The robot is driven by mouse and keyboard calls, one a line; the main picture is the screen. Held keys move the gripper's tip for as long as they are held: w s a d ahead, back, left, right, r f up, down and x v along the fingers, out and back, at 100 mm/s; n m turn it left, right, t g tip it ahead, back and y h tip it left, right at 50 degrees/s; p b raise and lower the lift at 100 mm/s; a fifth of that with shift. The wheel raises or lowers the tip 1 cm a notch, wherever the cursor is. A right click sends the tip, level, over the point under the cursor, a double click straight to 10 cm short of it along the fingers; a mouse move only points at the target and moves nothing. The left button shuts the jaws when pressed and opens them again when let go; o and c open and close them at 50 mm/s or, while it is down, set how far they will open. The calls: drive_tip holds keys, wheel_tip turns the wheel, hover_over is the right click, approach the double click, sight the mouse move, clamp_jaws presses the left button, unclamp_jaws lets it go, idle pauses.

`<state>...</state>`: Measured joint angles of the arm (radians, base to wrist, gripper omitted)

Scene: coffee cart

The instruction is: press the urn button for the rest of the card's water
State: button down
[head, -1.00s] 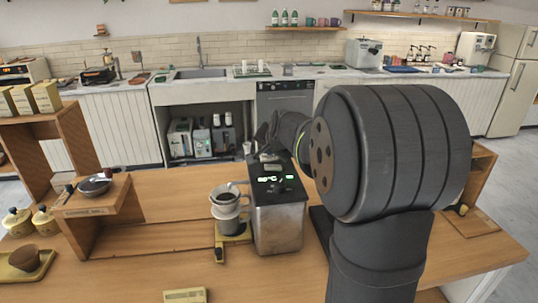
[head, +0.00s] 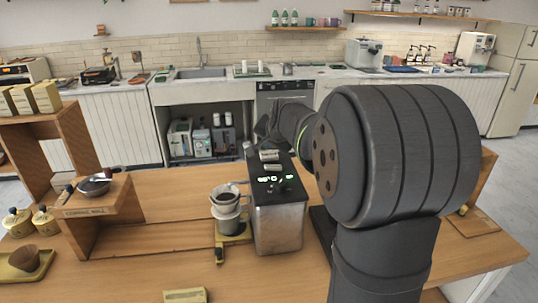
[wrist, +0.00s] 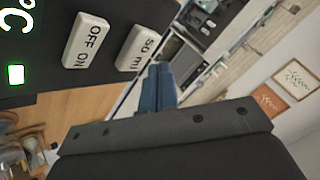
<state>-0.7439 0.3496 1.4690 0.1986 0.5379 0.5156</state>
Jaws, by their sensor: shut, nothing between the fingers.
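The urn (head: 278,228) is a steel box with a black top on the wooden counter. Its top has a lit green display (head: 272,180) and two pale buttons. In the wrist view these are the "OFF ON" button (wrist: 88,40) and the "50 ml" button (wrist: 142,47). My gripper (wrist: 158,82) is shut and empty, its blue fingertips just beside the "50 ml" button; I cannot tell whether they touch it. In the head view my gripper (head: 264,128) is at the urn's far end. A dripper (head: 226,195) sits on a mug (head: 228,224) left of the urn.
The mug stands on a small yellow base (head: 240,239) close to the urn. A wooden shelf (head: 92,207) holding a dark dish (head: 94,185) stands at the left. A small yellow item (head: 185,296) lies at the front edge. My arm blocks the counter's right part.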

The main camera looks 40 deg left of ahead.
sight(270, 156)
drive_tip(key=shift+r, duration=2.35)
wheel_tip(270, 156, up, 4)
drive_tip(key=shift+f, duration=0.1)
drive_tip(key=shift+f, duration=0.15)
